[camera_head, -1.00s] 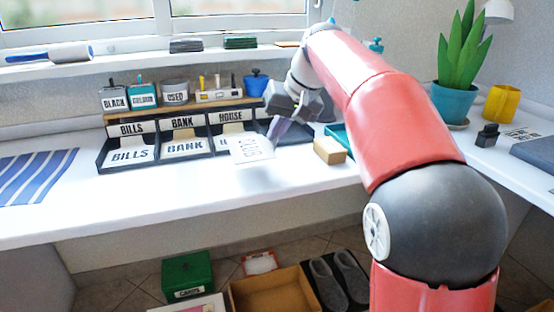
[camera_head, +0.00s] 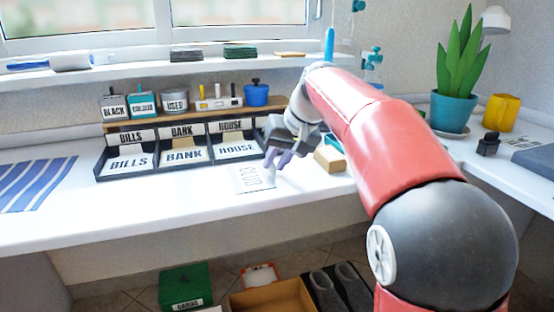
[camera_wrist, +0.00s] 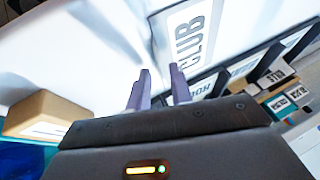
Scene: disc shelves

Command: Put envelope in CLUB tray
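The white envelope (camera_head: 254,178) marked CLUB lies on the desk in front of the tray row, its lettering turned sideways. In the wrist view the envelope (camera_wrist: 188,32) lies beyond my fingertips, apart from them. My gripper (camera_head: 277,160) is just above and right of the envelope in the head view. In the wrist view its two purple fingers (camera_wrist: 159,78) stand apart with nothing between them. The BILLS, BANK and HOUSE trays each hold a labelled envelope. The place right of the HOUSE tray (camera_head: 240,160) is mostly hidden by my gripper, and no CLUB tray label is readable.
A tan box (camera_head: 329,160) stands on the desk close to the right of my gripper. A wooden shelf with cups and a blue pot (camera_head: 256,94) is behind the trays. The front of the desk is clear. A green box (camera_head: 186,287) is on the floor.

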